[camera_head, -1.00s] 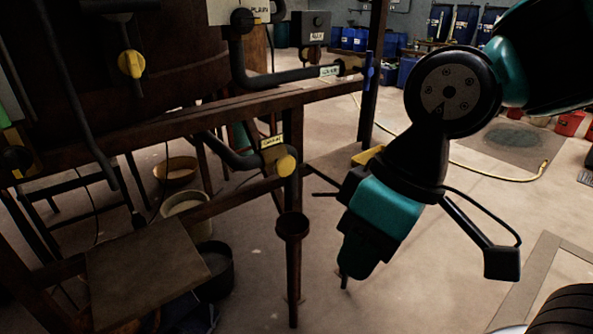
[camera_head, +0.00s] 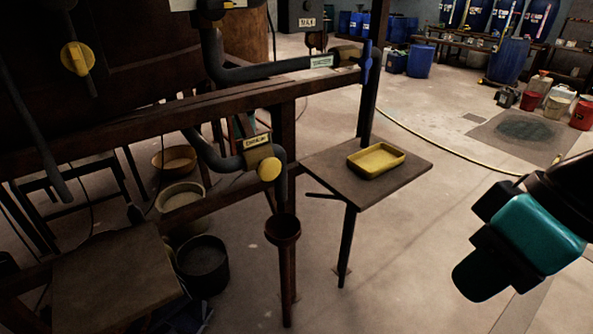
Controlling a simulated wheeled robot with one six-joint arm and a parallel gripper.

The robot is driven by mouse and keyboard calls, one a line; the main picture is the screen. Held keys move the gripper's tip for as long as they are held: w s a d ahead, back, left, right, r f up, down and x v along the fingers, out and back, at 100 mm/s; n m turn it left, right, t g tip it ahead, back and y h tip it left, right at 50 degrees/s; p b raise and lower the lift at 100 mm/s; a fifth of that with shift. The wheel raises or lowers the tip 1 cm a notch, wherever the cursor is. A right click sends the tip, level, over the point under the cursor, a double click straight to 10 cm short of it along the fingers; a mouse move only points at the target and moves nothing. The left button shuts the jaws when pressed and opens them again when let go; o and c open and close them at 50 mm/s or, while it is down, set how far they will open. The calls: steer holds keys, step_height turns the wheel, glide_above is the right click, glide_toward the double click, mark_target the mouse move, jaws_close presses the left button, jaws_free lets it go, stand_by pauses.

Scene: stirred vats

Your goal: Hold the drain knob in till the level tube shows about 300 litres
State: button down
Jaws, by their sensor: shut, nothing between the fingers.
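The drain knob (camera_head: 268,169) is a round yellow knob on the front of the dark drain pipe (camera_head: 210,152), under a small yellow label. It stands out from the pipe, and nothing touches it. A funnel-topped standpipe (camera_head: 284,232) rises below the pipe's outlet. The dark vat (camera_head: 110,50) fills the upper left. I cannot make out a level tube or its reading. My gripper (camera_head: 482,278), at the end of the teal and black arm, is shut and empty at the lower right, well away from the knob. Its fingertips are hard to make out.
A small table (camera_head: 400,185) with a yellow tray (camera_head: 376,160) stands right of the drain pipe. A frame beam (camera_head: 170,120) runs above the knob. A yellow vat knob (camera_head: 76,58) and a blue lever (camera_head: 366,62) are higher up. Buckets stand below left. Floor between table and gripper is clear.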

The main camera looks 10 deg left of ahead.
steer(key=w+a+f+m+t+y+b, duration=0.1)
steer(key=w+a+f+m+y+b, duration=0.15)
steer(key=w+a+m+y, duration=0.3)
steer(key=w+a+f+m+t+y+b, duration=0.2)
steer(key=w+a+f+m+y, duration=0.15)
steer(key=a+m, duration=0.45)
steer(key=w+f+m+t+b, duration=0.1)
steer(key=w+m+t, duration=0.3)
steer(key=m, duration=0.6)
steer(key=w+a+f+m+t+b, duration=0.1)
steer(key=w+f+m+t, duration=0.3)
steer(key=w+m, duration=0.4)
steer(key=shift+w+f+m+t+h+b, duration=0.15)
steer(key=shift+w+m+t+h+b, duration=0.45)
steer(key=shift+m, duration=0.55)
steer(key=shift+s, duration=0.25)
